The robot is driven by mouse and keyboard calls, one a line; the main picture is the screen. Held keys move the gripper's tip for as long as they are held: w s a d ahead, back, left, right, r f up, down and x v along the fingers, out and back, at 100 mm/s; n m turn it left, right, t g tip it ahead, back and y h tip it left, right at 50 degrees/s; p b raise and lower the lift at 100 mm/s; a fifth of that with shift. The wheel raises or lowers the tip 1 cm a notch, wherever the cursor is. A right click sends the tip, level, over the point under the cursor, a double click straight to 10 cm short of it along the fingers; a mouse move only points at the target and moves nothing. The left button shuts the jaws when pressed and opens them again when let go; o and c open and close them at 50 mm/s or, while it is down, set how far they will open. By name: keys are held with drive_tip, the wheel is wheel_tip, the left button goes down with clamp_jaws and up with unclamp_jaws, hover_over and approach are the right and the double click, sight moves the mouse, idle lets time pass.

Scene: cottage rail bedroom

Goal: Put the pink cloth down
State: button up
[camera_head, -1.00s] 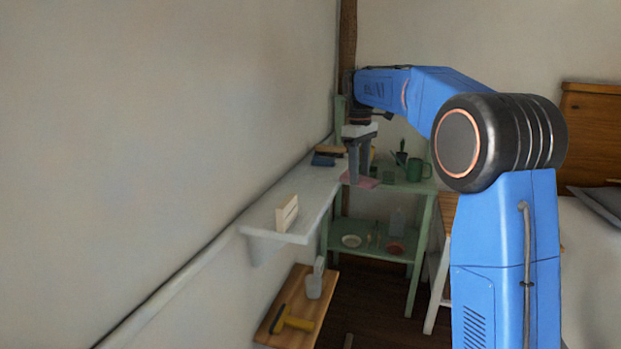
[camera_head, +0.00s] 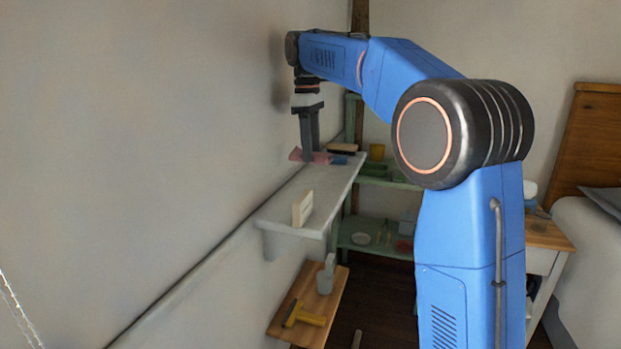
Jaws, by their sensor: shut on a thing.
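The pink cloth (camera_head: 321,158) shows at the fingertips of my gripper (camera_head: 310,158), at the far part of the pale wall shelf (camera_head: 291,205). My gripper points down and its fingers are shut on the cloth.
A blue item (camera_head: 343,148) and a brown brush-like item (camera_head: 341,152) lie just right of the cloth. A cream block (camera_head: 302,209) stands at the shelf's near end. A green shelf unit (camera_head: 385,180) stands beyond. The shelf's middle is clear.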

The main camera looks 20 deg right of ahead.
drive_tip(key=shift+f, duration=4.4)
drive_tip(key=shift+f, duration=0.1)
drive_tip(key=o, duration=1)
drive_tip(key=shift+o, duration=0.2)
drive_tip(key=r, duration=1.2)
drive_tip(key=shift+w+a+r, duration=0.1)
drive_tip(key=shift+w+a, duration=0.1)
drive_tip(key=shift+a, duration=0.1)
